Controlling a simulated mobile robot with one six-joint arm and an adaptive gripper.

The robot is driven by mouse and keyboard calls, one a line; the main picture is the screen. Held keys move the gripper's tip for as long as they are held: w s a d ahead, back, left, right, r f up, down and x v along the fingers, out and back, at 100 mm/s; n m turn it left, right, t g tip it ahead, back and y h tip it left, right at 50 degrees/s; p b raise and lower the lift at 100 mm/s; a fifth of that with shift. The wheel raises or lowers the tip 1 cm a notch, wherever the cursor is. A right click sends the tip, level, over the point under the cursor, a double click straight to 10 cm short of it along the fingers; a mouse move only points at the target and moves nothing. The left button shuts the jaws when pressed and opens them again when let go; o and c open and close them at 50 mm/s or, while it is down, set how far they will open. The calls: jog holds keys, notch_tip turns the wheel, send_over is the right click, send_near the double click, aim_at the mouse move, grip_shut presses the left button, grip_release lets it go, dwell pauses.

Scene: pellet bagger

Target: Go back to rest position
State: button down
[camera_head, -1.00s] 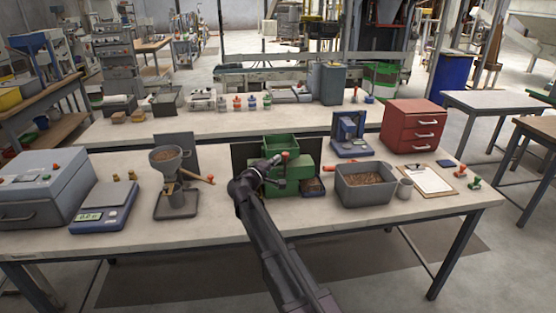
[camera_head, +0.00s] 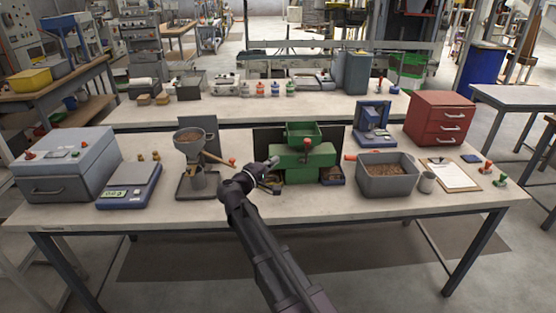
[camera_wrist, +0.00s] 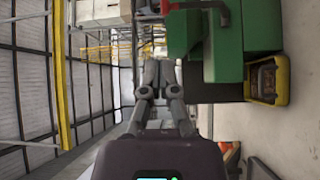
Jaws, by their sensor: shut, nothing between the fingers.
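My gripper (camera_head: 270,163) is shut and empty, held at the left side of the green pellet machine (camera_head: 304,163) on the front bench. Its fingers (camera_wrist: 160,78) are together in the wrist view, with nothing between them. That view is turned sideways, and the green machine (camera_wrist: 245,40) stands to the right of the fingers, apart from them. My dark arm reaches up from the bottom of the head view and crosses the bench's front edge.
The front bench (camera_head: 420,205) holds a hopper stand (camera_head: 196,165) left of my gripper, a blue scale (camera_head: 130,187), a grey control box (camera_head: 62,170), a grey pellet bin (camera_head: 388,178) and red drawers (camera_head: 440,118). Bare bench top lies in front of the green machine.

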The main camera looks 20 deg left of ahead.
jog(key=shift+d, duration=0.15)
jog(key=s+d+f+m+g, duration=0.1)
jog(key=d+f+m+g, duration=0.3)
jog(key=d, duration=0.9)
jog(key=s+d+f+m+g, duration=0.25)
jog(key=d+f+g, duration=0.35)
jog(key=d, duration=0.7)
jog(key=s+d+f+m+g+y, duration=0.3)
jog(key=s+d+f+y, duration=0.1)
jog(key=s+d, duration=0.3)
jog(key=s+d+f+m+g+y+p, duration=0.1)
jog(key=s+d+f+m+g+y, duration=0.2)
jog(key=s+d, duration=0.4)
jog(key=shift+s+f+g+y, duration=0.35)
jog(key=shift+s+f, duration=0.25)
jog(key=shift+s, duration=0.3)
